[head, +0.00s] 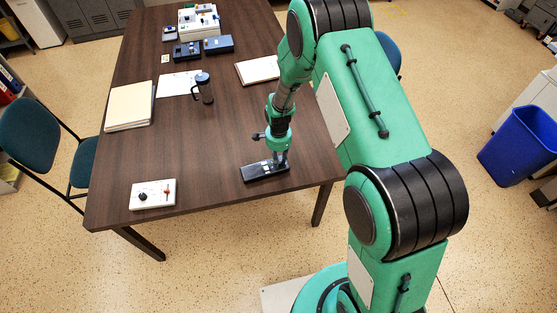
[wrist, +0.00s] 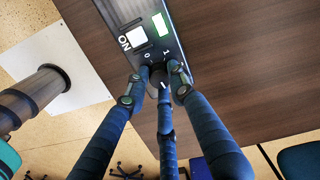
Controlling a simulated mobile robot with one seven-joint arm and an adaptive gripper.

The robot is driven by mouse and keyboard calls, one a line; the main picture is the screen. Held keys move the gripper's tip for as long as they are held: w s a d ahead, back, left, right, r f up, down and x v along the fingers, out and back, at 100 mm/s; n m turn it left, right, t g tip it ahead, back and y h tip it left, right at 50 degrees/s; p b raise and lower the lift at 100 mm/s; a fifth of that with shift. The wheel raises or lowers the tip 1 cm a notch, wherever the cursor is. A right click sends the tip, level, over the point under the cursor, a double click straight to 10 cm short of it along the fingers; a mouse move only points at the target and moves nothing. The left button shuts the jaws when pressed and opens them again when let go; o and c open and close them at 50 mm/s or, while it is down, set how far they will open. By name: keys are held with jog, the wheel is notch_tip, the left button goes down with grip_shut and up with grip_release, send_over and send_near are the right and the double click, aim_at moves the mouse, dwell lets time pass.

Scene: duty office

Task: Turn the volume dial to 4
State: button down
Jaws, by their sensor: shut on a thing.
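A black control box (head: 262,176) lies near the front right edge of the wooden table. In the wrist view the box (wrist: 172,45) has a white switch marked ON, a lit green panel and a dark round dial (wrist: 156,78). The marks 0 and 1 show beside the dial; its other marks are hidden by the fingers. My gripper (head: 279,157) is over the end of the box. In the wrist view my gripper (wrist: 155,82) has its dark blue fingers closed around the dial. A pale line shows on the dial, but I cannot tell its exact setting.
A white panel with a black knob (head: 152,194) lies at the table's front left. Folders (head: 130,106), a dark mug (head: 203,88), a notebook (head: 258,70) and several devices (head: 198,22) stand farther back. The tabletop (head: 205,150) between is clear.

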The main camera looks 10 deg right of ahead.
jog(key=shift+m, duration=1.6)
jog(key=c, duration=1.7)
grip_release()
jog(key=shift+c, duration=0.2)
jog(key=shift+r, duration=0.1)
notch_tip(320, 180, up, 12)
